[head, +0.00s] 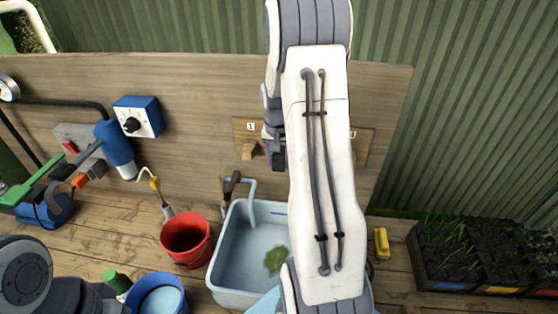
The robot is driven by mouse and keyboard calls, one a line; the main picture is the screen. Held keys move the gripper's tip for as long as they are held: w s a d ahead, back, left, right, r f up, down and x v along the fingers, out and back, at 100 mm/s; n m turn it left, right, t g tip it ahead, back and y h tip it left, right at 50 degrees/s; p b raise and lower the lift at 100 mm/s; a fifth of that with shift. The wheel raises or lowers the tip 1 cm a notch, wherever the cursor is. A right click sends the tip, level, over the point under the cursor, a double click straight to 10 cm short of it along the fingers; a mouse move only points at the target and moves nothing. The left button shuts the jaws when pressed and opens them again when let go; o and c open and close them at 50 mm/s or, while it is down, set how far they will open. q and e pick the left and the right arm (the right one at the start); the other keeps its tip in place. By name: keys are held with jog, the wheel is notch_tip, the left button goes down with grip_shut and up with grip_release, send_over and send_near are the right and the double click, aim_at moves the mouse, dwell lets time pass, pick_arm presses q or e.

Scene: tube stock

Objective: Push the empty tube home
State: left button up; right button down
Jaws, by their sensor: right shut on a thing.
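My right arm comes up through the middle of the head view, and its dark gripper (277,158) is at the wooden board on the back panel. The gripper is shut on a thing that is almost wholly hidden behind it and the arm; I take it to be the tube. I cannot see whether it is empty or how far in it sits. The board (240,133) carries a label "1" and a small wooden block (249,150) left of the gripper. Its middle is covered by my arm. My left gripper is not in view; only part of that arm shows at lower left.
A grey-blue basin (228,250) with a green leafy thing (275,260) stands below the arm. A red bucket (186,239), a blue bucket (155,295) and a blue dial box (139,117) are left. Black plant trays (425,262) and a yellow object (382,242) are right.

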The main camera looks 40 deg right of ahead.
jog(key=shift+w+d+r, duration=0.15)
jog(key=shift+w+r, duration=0.05)
jog(key=shift+w, duration=0.05)
jog(key=c, duration=0.5)
grip_release()
jog(key=shift+o, duration=1.3)
jog(key=shift+f, duration=0.1)
jog(key=shift+s, duration=0.1)
